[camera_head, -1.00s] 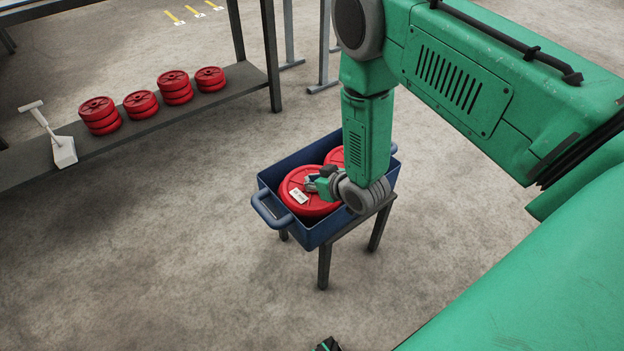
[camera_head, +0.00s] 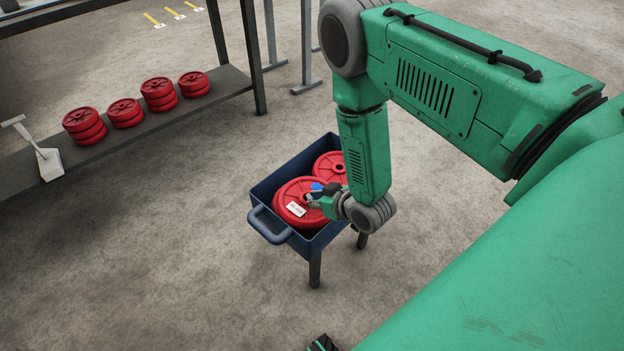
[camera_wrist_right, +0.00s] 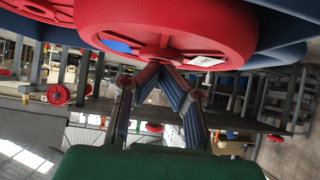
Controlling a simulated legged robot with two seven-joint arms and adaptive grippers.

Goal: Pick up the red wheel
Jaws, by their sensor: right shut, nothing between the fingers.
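A red wheel (camera_head: 293,213) with a white label lies in the near part of a blue crate (camera_head: 273,236). A second red wheel (camera_head: 325,161) lies behind it in the crate, partly hidden by my right arm. My right gripper (camera_head: 312,197) is at the right side of the near wheel, by its label. In the wrist view a red wheel (camera_wrist_right: 215,25) fills the top. Whether the fingertips touch the wheel is unclear. My left gripper cannot be made out.
The crate stands on a small dark stand (camera_head: 315,271). A dark shelf (camera_head: 103,146) at the left bears several stacks of red wheels (camera_head: 84,126) and a pale scoop (camera_head: 48,162). The concrete floor left of the crate is clear.

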